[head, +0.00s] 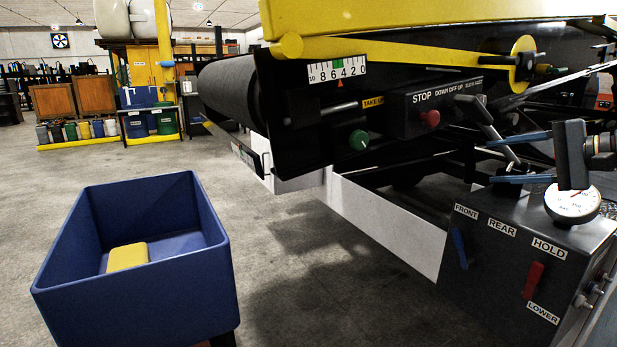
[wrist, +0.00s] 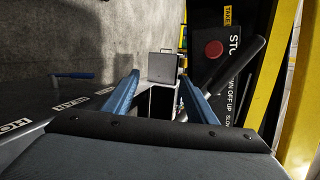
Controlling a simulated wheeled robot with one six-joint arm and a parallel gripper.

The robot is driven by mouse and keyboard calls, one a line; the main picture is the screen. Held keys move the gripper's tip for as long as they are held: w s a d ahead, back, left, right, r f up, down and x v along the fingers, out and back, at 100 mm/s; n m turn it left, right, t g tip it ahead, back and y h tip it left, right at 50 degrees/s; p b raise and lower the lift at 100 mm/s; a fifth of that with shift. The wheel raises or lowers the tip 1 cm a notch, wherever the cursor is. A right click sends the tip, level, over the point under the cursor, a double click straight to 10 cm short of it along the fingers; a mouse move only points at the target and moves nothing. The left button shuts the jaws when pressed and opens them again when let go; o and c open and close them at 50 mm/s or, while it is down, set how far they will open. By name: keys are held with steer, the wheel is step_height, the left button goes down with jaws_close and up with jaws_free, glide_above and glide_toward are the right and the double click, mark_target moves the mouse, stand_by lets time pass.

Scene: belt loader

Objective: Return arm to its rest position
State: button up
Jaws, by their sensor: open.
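My gripper (head: 489,161) is at the right of the head view, its two blue fingers spread apart and pointing left. It is above the dark hydraulic control box (head: 490,240) and right of the STOP panel (head: 408,115). A black lever (head: 480,118) stands close to the fingertips. In the wrist view my gripper (wrist: 160,76) shows open, with a grey square-ended part (wrist: 162,67) beyond and between the fingertips. The black lever (wrist: 240,75) runs to the right of the fingers there. I cannot tell whether anything touches the fingers.
The control box carries a blue lever (head: 459,248), a red lever (head: 533,280) and a round gauge (head: 573,204). The yellow belt-loader rail (head: 400,48) passes overhead. A blue bin (head: 135,295) holding a yellow block (head: 128,257) stands at left. Open floor lies behind it.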

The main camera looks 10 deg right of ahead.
steer(key=s+a+f+n+g+h, duration=0.3)
steer(key=s+a+f+n, duration=0.1)
steer(key=a+f, duration=0.5)
steer(key=s+a+f+n+g+h, duration=0.25)
steer(key=s+a+f+n, duration=0.2)
steer(key=a+f, duration=0.5)
steer(key=s+a+f+n+g+h, duration=0.25)
steer(key=a+f+n+g, duration=0.35)
steer(key=a, duration=0.6)
steer(key=s+a+r+p, duration=0.1)
steer(key=s+a+r, duration=0.6)
steer(key=s, duration=0.4)
steer(key=d+r+m+p, duration=0.1)
steer(key=d+r+p, duration=0.5)
steer(key=p, duration=0.7)
steer(key=shift+w+d+m, duration=0.2)
steer(key=shift+d+m, duration=0.15)
steer(key=shift+d, duration=0.35)
steer(key=shift+r+g, duration=0.1)
steer(key=shift+g, duration=0.15)
